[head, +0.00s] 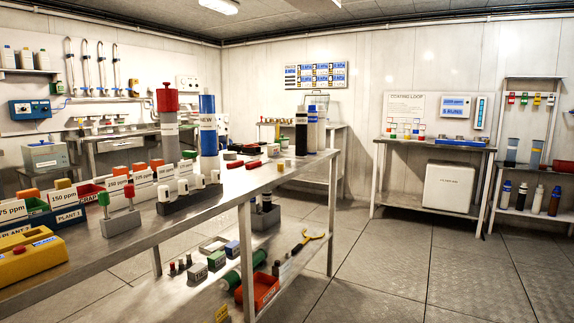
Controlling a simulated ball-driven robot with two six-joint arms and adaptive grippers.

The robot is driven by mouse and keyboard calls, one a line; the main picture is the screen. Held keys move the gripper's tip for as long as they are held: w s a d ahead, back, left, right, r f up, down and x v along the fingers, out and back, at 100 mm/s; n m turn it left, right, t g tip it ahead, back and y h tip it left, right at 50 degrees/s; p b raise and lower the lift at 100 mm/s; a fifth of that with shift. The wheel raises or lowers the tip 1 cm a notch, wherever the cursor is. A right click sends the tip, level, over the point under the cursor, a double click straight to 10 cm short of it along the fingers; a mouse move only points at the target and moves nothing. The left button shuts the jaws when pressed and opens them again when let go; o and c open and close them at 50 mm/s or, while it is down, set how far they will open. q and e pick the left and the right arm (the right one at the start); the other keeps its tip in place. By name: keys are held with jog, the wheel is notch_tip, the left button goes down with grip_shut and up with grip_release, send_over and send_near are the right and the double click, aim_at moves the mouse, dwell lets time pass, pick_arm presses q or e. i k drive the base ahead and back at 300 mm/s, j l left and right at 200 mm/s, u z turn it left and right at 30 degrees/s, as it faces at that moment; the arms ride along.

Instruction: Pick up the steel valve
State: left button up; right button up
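I cannot make out a steel valve for certain at this distance. The long steel workbench (225,192) runs from the lower left towards the middle and carries many parts. A grey block with white-topped pieces (188,199) stands on it, beside a smaller grey block (122,223) with a red-topped and a green-topped piece. Small fittings, too small to tell apart, lie near the bench's far end. Neither of my grippers is in view.
A red-capped cylinder (167,125) and a blue cylinder (208,128) stand tall on the workbench. A yellow case (30,257) sits at its near left. A red tray (262,290) is on the lower shelf. The floor (400,265) to the right is clear.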

aim_at(286, 262)
jog(key=u, duration=0.25)
jog(key=i+l+u, duration=0.25)
jog(key=u, duration=0.15)
jog(key=i+l+u, duration=0.45)
jog(key=k+j, duration=0.05)
jog(key=k, duration=0.05)
